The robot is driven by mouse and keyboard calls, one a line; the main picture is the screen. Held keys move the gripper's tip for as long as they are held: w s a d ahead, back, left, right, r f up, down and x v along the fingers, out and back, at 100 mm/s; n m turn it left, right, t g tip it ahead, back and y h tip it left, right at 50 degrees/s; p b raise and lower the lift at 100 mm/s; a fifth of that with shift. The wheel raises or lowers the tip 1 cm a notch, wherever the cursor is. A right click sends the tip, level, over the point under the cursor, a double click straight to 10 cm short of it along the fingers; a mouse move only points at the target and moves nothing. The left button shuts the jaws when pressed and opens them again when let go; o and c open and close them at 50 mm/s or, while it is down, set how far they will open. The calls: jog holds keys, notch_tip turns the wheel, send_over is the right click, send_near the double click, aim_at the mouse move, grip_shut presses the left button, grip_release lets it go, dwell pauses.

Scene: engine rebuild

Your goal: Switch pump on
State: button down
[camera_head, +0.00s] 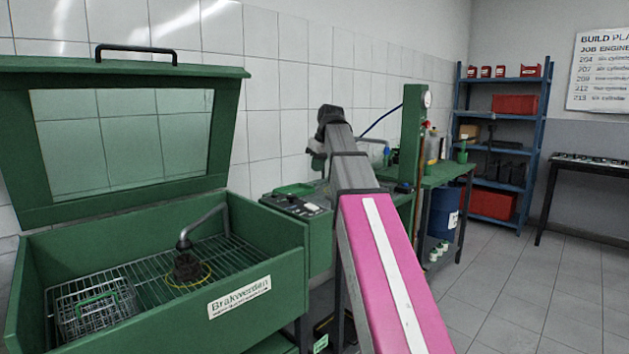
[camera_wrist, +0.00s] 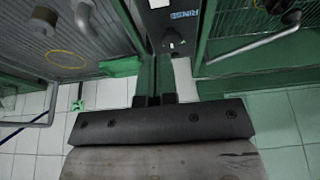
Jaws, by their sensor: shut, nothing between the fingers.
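The dark control panel (camera_head: 297,206) is on the right side of the green parts washer, with small light and dark parts on top. In the wrist view the panel (camera_wrist: 185,18) carries the word RINSE and a small switch or knob (camera_wrist: 172,44). No pump label is readable. My gripper (camera_wrist: 156,58) is shut and empty, its narrow fingers pointing at the panel's edge near that switch. I cannot tell whether they touch. In the head view my arm reaches over to the panel area, and the fingertips cannot be made out.
The washer (camera_head: 255,240) has its lid (camera_head: 125,140) raised, with a spout (camera_head: 205,222) and wire basket (camera_head: 95,308) inside. A green bench (camera_head: 447,172), blue drum (camera_head: 443,218) and blue shelf (camera_head: 510,135) stand beyond. Floor at right is clear.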

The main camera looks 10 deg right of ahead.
aim_at(311, 206)
jog(key=x, duration=1.3)
jog(key=shift+s+d+f, duration=0.1)
jog(key=shift+s+d, duration=0.1)
jog(key=shift+s, duration=0.2)
jog(key=shift+w+a+f+g+h, duration=0.3)
jog(key=shift+w+f+g, duration=0.05)
jog(key=shift+f+g, duration=0.2)
jog(key=shift+s, duration=0.1)
jog(key=shift+s+f, duration=0.1)
jog(key=shift+f, duration=0.05)
jog(key=shift+s+d, duration=0.5)
jog(key=shift+s, duration=0.2)
